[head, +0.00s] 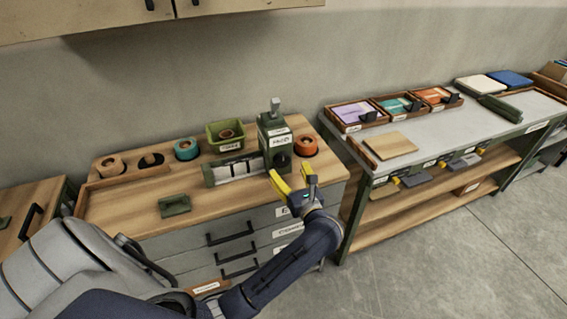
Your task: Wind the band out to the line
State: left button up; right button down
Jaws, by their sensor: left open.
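A green upright machine (273,133) with a white label stands at the right part of the wooden-topped cabinet, with a dark round knob (281,160) on its front. A low green channel with a pale strip (236,169) extends to its left. Which part is the band, and any line on it, is too small to tell. My left gripper (291,173) is open, with one yellow finger and one grey finger showing. It is just in front of the machine, below the knob in the picture; contact cannot be told. My right gripper is out of view.
A green bin (226,136) stands behind the channel, and a small green block (174,205) lies in front. A second bench (440,135) with trays stands to the right.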

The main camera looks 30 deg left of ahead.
aim_at(283, 162)
pick_arm(q)
jog(key=shift+x, duration=2.6)
jog(key=shift+c, duration=0.3)
jog(key=c, duration=1.3)
